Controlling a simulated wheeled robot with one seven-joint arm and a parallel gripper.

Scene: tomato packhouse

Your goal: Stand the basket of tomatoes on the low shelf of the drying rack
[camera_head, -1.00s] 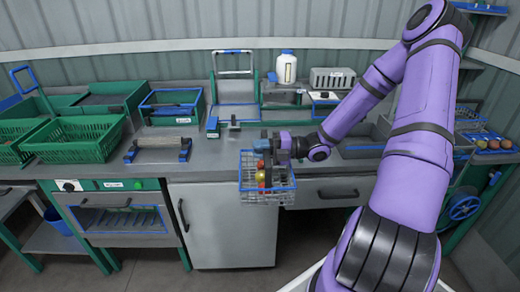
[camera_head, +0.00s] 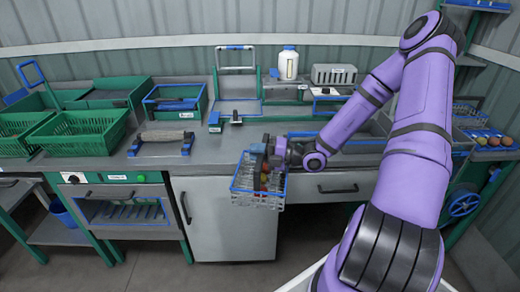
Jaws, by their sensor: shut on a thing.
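The basket of tomatoes (camera_head: 257,200) is a grey wire basket with a blue rim, with red and yellowish tomatoes (camera_head: 265,180) inside. It hangs in front of the counter edge, before the grey cabinet door, and looks turned a little. My gripper (camera_head: 260,152) is shut on the basket at its upper part. The fingers partly hide the grip and some tomatoes. At the far right, a green-framed unit with shelves (camera_head: 500,154) holds several round fruits and another wire basket (camera_head: 468,115). I cannot tell for certain whether it is the drying rack.
The grey counter (camera_head: 90,158) carries green crates (camera_head: 80,140), a blue-handled roller (camera_head: 163,136), a white jug (camera_head: 288,66) and a grey box (camera_head: 334,74). A drawer handle (camera_head: 338,189) and cabinet handle (camera_head: 185,207) stick out near the basket. Floor shows at lower left.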

